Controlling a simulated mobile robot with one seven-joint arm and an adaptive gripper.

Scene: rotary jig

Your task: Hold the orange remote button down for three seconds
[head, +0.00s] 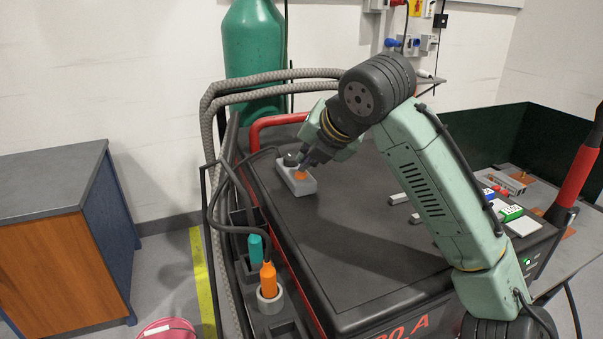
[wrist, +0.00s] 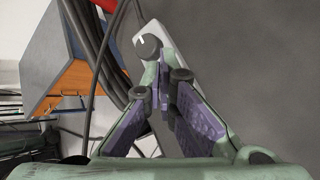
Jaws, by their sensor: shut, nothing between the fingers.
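The remote is a light grey box (head: 284,178) lying on the dark top of the machine. It has an orange button (head: 300,176) at its near end and a dark round knob (head: 290,160) at its far end. My gripper (head: 304,166) is shut and empty, pointing down with its fingertips right at the orange button. Whether they press it down I cannot tell. In the wrist view my gripper (wrist: 163,76) covers the button; the knob (wrist: 148,46) shows just beyond the fingertips.
A cable runs from the remote to the left edge. A red rail (head: 275,121) and thick grey hoses (head: 262,84) stand behind and left. Orange and teal handled tools (head: 268,279) sit in holders on the left side. Grey bars (head: 398,198) lie to the right; the top's middle is clear.

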